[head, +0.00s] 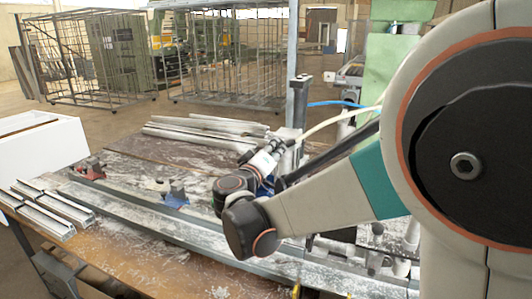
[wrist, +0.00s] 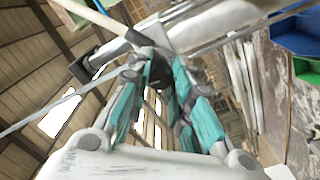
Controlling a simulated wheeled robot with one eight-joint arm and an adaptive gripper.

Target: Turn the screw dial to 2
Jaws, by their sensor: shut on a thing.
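My gripper (wrist: 165,82) shows in the wrist view with its teal-padded fingers close together at the tips. They are shut on a small dark part between them, which I take to be the screw dial (wrist: 157,77). The fingers cover most of it, and no numbers or pointer can be read. A pale grey cylindrical piece (wrist: 215,27) runs just beyond the fingertips. In the head view my gripper is small, beside the upright post at the back of the bench, and what it holds cannot be made out there.
The bench (head: 140,262) carries a long metal rail, a red clamp (head: 91,170) and a blue clamp (head: 176,198). Pale profiles (head: 205,128) lie behind them. Blue (wrist: 295,38) and green (wrist: 306,68) bins sit at the wrist view's right. A thin cable crosses near my gripper.

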